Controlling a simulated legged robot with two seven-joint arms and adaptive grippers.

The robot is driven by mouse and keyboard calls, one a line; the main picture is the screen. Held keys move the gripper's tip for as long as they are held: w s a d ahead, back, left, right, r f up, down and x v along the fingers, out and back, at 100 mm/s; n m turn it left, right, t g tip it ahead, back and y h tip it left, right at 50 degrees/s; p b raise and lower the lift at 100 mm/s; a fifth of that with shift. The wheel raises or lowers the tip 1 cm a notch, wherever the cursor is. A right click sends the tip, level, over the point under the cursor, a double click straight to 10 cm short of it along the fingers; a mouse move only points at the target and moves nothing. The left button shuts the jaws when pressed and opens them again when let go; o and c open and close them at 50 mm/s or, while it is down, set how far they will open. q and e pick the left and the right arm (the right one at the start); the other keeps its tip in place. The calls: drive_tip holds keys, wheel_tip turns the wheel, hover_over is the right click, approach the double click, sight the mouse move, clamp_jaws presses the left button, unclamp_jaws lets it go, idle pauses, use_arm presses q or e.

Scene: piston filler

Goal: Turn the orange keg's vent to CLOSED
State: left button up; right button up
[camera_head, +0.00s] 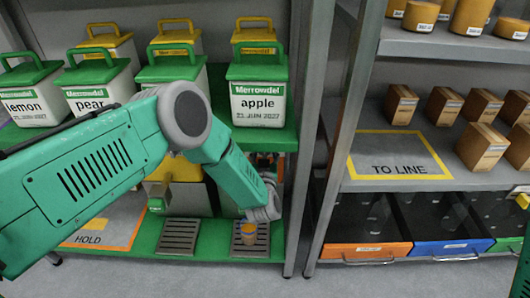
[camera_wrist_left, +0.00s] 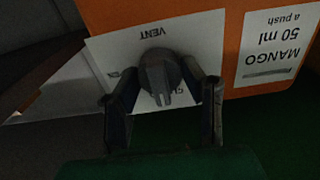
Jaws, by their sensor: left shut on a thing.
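The orange keg (camera_wrist_left: 120,14) fills the upper part of the left wrist view, with a white label reading MANGO 50 ml a push (camera_wrist_left: 270,48). Its vent knob (camera_wrist_left: 158,68) is dark, on a white plate (camera_wrist_left: 208,30) whose word VENT appears upside down. The knob's ridge points down in that picture, over lettering that is partly hidden. My left gripper (camera_wrist_left: 165,82) has one finger on each side of the knob and is shut on it. In the head view my left arm reaches down to the lower shelf, and its fingers and the knob are hidden. My right gripper is not in view.
A rack upright (camera_head: 309,150) stands just right of my left wrist. Lidded white tubs, including apple (camera_head: 259,103), stand above. Coloured bins (camera_head: 364,250) are at right.

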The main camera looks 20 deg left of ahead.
use_arm(q)
drive_tip(key=shift+s+d+f, duration=0.1)
drive_tip(key=shift+s+f, duration=0.15)
drive_tip(key=shift+f, duration=0.2)
drive_tip(key=o, duration=1.1)
drive_tip(key=shift+o, duration=0.2)
drive_tip(key=shift+w+r, duration=0.15)
drive_tip(key=shift+r, duration=0.05)
drive_tip(key=v, duration=1.2)
